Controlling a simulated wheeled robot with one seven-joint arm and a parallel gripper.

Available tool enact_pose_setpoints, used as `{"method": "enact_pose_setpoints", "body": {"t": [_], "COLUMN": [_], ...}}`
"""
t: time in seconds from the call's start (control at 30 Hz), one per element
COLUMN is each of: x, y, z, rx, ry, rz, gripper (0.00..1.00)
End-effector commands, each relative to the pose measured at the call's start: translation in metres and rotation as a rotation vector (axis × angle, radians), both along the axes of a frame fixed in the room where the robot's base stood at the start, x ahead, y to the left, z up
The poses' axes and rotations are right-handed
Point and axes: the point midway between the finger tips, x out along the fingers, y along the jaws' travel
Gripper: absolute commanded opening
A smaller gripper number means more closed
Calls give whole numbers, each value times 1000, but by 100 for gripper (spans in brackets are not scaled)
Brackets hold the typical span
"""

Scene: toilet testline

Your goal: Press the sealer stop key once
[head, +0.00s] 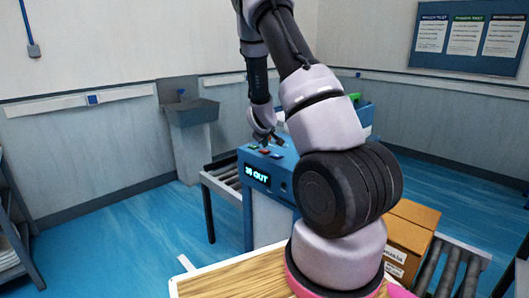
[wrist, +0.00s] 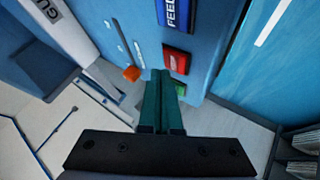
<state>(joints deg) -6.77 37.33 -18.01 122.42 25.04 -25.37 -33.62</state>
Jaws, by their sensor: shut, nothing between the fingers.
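The sealer (head: 285,163) is a blue machine with a lit display on its front and small coloured keys on top. In the wrist view its panel shows a red key (wrist: 176,60), whose lettering I cannot read. A green key (wrist: 180,89) is partly hidden behind the fingers. A blue key (wrist: 175,14) reads "FEED". My gripper (head: 264,138) is low over the keys in the head view. In the wrist view my gripper (wrist: 160,73) is shut and empty, its tips just beside the red key. I cannot tell whether they touch the panel.
An orange knob (wrist: 131,73) sits left of the fingertips. A cardboard box (head: 410,235) stands at the right by more rollers (head: 450,268). A wooden tabletop (head: 235,281) lies in front.

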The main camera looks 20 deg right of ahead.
Motion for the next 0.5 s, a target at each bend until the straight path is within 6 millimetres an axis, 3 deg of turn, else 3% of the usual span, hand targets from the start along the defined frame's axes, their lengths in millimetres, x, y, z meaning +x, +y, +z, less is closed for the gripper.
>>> {"method": "enact_pose_setpoints", "body": {"t": [0.33,0.5], "x": [0,1], "y": [0,1], "z": [3,17], "rx": [0,-1], "ry": [0,-2], "rz": [0,1], "gripper": [0,0]}}
